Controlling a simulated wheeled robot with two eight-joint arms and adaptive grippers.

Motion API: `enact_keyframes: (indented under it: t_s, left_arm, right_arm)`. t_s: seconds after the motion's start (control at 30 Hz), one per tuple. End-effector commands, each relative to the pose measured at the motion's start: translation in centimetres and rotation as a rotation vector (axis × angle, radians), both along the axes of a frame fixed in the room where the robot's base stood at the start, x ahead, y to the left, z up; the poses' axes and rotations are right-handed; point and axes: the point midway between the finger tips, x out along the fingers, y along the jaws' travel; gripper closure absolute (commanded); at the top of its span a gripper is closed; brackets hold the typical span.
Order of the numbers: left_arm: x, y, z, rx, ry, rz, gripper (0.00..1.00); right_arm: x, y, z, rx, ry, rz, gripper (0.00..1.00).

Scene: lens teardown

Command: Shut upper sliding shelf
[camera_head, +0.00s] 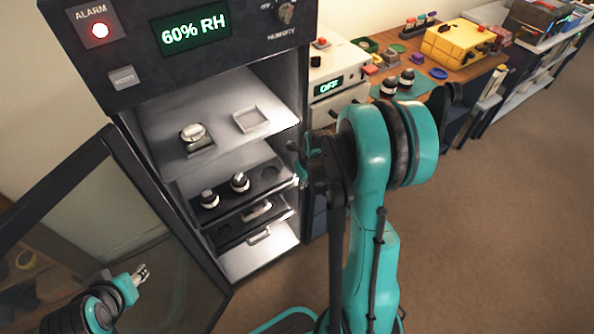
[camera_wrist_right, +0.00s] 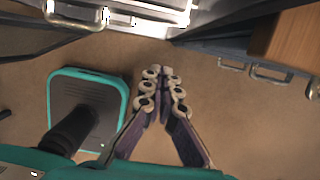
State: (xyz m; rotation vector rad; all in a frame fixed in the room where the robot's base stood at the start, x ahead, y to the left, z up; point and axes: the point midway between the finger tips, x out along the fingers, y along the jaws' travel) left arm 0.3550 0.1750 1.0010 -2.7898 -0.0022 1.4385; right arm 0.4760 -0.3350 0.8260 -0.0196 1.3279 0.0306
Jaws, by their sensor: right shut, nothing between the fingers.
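The dry cabinet (camera_head: 288,88) stands with its glass door swung open to the left. Inside, the upper sliding shelf (camera_head: 220,205) is a dark tray with round wells, and two black-and-white lens parts (camera_head: 239,182) (camera_head: 209,198) sit in it. It appears pulled partly forward, with a metal handle (camera_head: 257,211) at its front. My right gripper (camera_head: 303,172) is beside the shelf's right front corner, partly hidden by its own arm. In the wrist view the right gripper (camera_wrist_right: 160,73) is shut and empty over the floor. My left gripper (camera_head: 142,273) is low at the left, before the door.
The lower sliding shelf (camera_head: 228,238) lies just beneath. A fixed shelf (camera_head: 220,118) above holds a lens piece (camera_head: 192,131) and a small square tray (camera_head: 251,120). A cluttered wooden bench (camera_head: 465,76) stands behind at right. Open brown floor (camera_head: 500,230) lies at right.

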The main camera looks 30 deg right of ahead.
Motion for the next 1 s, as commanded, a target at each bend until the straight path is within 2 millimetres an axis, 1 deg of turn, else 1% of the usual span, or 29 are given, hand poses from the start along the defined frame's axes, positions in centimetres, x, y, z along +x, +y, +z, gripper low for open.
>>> enact_keyframes:
  t_s: [0.17, 0.4, 0.57, 0.7, 0.8, 1.0]
  left_arm:
    - [0.0, 0.0, -1.1, 0.000, 0.000, 0.000, 0.60]
    - [0.0, 0.0, -3.5, 0.000, 0.000, 0.000, 0.60]
    - [0.0, 0.0, -4.9, 0.000, 0.000, 0.000, 0.60]
    - [0.0, 0.0, -5.3, 0.000, 0.000, 0.000, 0.60]
    - [0.0, 0.0, -5.6, 0.000, 0.000, 0.000, 0.60]
    - [0.0, 0.0, -5.7, 0.000, 0.000, 0.000, 0.60]
  right_arm:
    - [0.3, 0.1, -2.0, 0.000, 0.000, 0.000, 1.00]
    - [1.6, 0.2, -7.1, 0.000, 0.000, 0.002, 1.00]
    - [2.4, 0.2, -10.2, 0.000, 0.000, 0.001, 1.00]
    - [4.6, 0.3, -9.9, 0.000, 0.000, 0.002, 1.00]
    - [5.6, 0.3, -9.8, 0.000, 0.000, 0.002, 1.00]
    - [6.3, 0.3, -9.6, 0.000, 0.000, 0.000, 1.00]
